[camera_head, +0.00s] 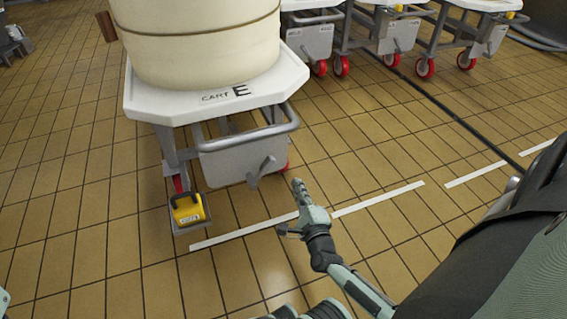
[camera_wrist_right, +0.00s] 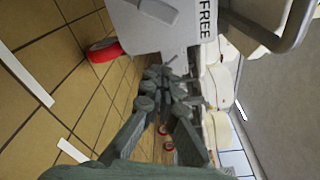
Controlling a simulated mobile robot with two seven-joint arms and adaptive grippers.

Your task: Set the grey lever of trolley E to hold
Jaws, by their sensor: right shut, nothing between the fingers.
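Trolley E (camera_head: 240,98) has a white top marked "CART E" and carries a large cream vat (camera_head: 205,40). A grey plate (camera_head: 225,163) hangs under its tubular handle. The grey lever (camera_head: 262,172) is on the plate's lower right part and slants. In the right wrist view the lever (camera_wrist_right: 158,10) shows at the top edge, partly cut off, beside the word "FREE"; which setting it has I cannot tell. My right gripper (camera_head: 298,186) is shut and empty, to the right of and a little below the lever, apart from it. It also shows in the wrist view (camera_wrist_right: 166,76).
A yellow block with a black handle (camera_head: 187,208) sits at the trolley's front left foot. The trolley's handle (camera_head: 262,131) juts out above the plate. Other trolleys with red wheels (camera_head: 425,68) stand behind. The tiled floor right of trolley E is clear.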

